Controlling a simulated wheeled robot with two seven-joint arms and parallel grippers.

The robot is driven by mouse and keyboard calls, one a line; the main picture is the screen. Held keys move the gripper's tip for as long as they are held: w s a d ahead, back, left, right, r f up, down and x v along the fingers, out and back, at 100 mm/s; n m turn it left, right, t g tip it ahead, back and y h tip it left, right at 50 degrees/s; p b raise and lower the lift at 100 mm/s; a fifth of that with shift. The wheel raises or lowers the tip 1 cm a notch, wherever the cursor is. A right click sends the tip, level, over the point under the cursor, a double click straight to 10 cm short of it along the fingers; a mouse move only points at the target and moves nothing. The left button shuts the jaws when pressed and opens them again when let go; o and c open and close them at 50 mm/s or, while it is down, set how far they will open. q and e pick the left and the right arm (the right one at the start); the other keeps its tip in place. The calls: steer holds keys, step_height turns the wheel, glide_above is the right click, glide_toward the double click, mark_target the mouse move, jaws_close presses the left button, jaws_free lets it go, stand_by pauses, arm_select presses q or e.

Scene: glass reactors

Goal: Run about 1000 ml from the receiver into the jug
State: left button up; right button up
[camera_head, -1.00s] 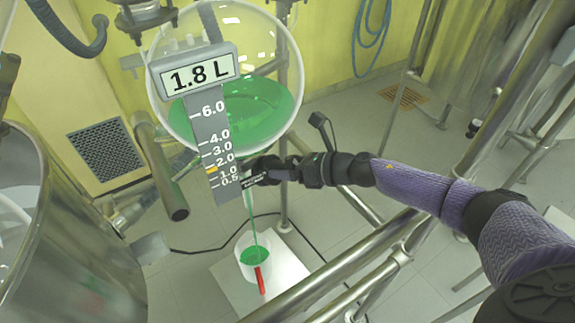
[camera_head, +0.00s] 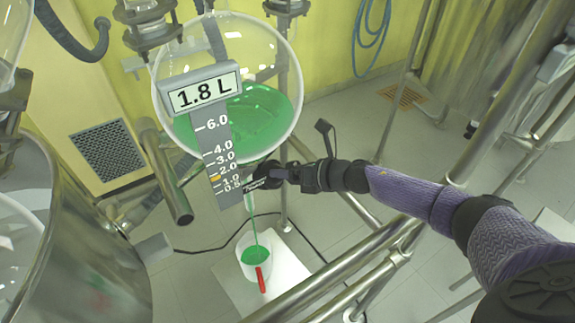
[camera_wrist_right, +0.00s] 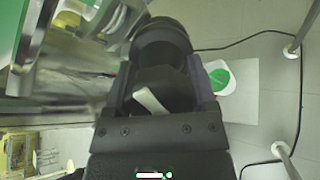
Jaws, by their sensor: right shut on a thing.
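The round glass receiver (camera_head: 228,62) holds green liquid (camera_head: 245,118) and carries a scale (camera_head: 214,150) with a display (camera_head: 203,92) reading 1.8 L. A thin green stream (camera_head: 253,220) falls from below it into the white jug (camera_head: 244,268), which has a red handle (camera_head: 261,280) and green liquid inside. The jug also shows in the right wrist view (camera_wrist_right: 228,77). My right gripper (camera_head: 258,180) is shut under the receiver, at its outlet. In the wrist view a pale lever-like piece (camera_wrist_right: 150,101) lies between its fingers; the valve itself is mostly hidden. My left gripper is not in view.
The jug stands on a white board (camera_head: 289,257) on the tiled floor, with a black cable (camera_head: 196,251) nearby. Steel rails (camera_head: 345,270) cross in front at the right. A large steel vessel (camera_head: 90,250) fills the left. A pipe (camera_head: 168,180) stands left of the scale.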

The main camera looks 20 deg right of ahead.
steer(key=m+h+p, duration=0.1)
steer(key=m+p, duration=0.3)
steer(key=m, duration=0.2)
steer(key=shift+d+r+m, duration=0.1)
steer(key=shift+m, duration=0.3)
steer(key=shift+m+p, duration=0.6)
steer(key=shift+m, duration=0.3)
steer(key=m+p, duration=0.1)
steer(key=m, duration=0.1)
steer(key=shift+m+g+h, duration=0.3)
steer(key=shift+m, duration=0.1)
steer(key=m+p, duration=0.2)
steer(key=m, duration=0.2)
steer(key=shift+f+g, duration=0.2)
steer(key=shift+g, duration=0.1)
steer(key=shift+f+m+p, duration=0.1)
steer(key=shift+m+p, duration=0.3)
steer(key=shift+m, duration=1.5)
steer(key=shift+g, duration=0.3)
steer(key=shift+s, duration=0.1)
steer(key=o, duration=1.2)
steer(key=shift+c, duration=0.2)
